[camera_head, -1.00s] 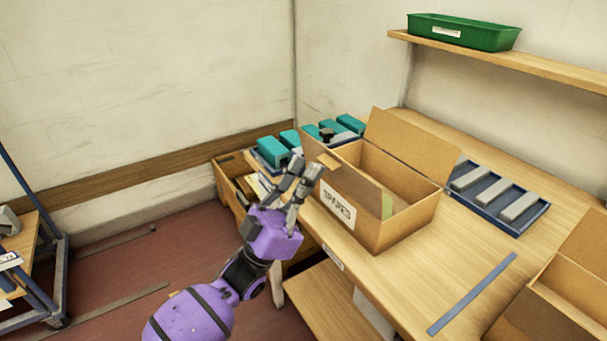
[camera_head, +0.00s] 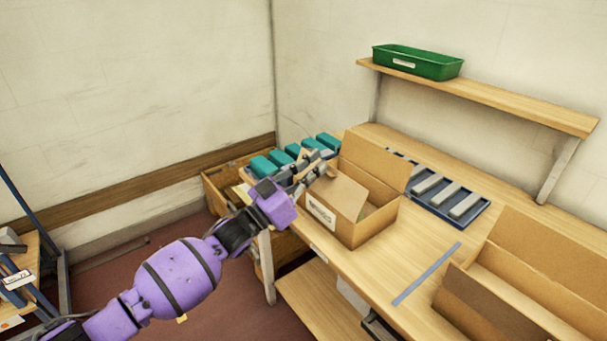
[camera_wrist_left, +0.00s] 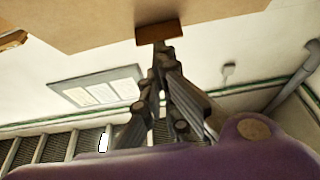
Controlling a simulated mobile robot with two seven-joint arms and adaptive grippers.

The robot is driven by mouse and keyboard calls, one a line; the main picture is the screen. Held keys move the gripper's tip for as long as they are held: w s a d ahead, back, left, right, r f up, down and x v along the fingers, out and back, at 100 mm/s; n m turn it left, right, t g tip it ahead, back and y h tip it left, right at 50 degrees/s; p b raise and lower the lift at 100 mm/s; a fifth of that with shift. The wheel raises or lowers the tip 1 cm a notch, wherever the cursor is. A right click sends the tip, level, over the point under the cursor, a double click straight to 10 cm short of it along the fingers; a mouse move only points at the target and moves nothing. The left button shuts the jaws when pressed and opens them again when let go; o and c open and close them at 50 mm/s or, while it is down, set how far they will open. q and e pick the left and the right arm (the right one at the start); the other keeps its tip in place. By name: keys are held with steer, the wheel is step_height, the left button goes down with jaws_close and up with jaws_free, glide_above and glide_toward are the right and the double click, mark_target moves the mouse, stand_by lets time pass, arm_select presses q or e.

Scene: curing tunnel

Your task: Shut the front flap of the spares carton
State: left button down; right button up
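The spares carton (camera_head: 378,224) stands on the bench with its labelled front wall facing me. Its front flap (camera_head: 338,194) leans inward over part of the opening. The back flap (camera_head: 375,160) stands up, and part of the opening shows on the right. My left gripper (camera_head: 318,172) is at the carton's left end, beside the front flap. In the left wrist view its fingers (camera_wrist_left: 160,58) meet at the tips, just below a small brown tab (camera_wrist_left: 160,32) on a cardboard sheet. I cannot tell whether they touch it. My right gripper is not in view.
A blue tray of grey bars (camera_head: 445,197) lies behind the carton, and teal blocks (camera_head: 284,158) stand at its left. A second open carton (camera_head: 525,270) is at right. A blue strip (camera_head: 425,273) lies on otherwise bare bench. A green bin (camera_head: 418,62) sits on the shelf above.

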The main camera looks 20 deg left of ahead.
mark_target(327, 173)
arm_select(q)
steer(key=w+d+g+y+p, duration=0.1)
steer(key=w+d, duration=0.1)
steer(key=shift+w+d, duration=0.1)
steer(key=shift+w, duration=0.3)
steer(key=w+d+f+g, duration=0.1)
steer(key=w+d+f, duration=0.2)
steer(key=w, duration=0.1)
steer(key=shift+w+d+y, duration=0.35)
steer(key=shift+w+y, duration=0.05)
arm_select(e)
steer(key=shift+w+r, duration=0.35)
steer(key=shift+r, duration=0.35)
arm_select(q)
steer(key=shift+w+d+f, duration=0.15)
steer(key=shift+w+f, duration=0.05)
steer(key=shift+w, duration=0.05)
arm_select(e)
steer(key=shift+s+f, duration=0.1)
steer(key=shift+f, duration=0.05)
arm_select(q)
steer(key=shift+r, duration=0.1)
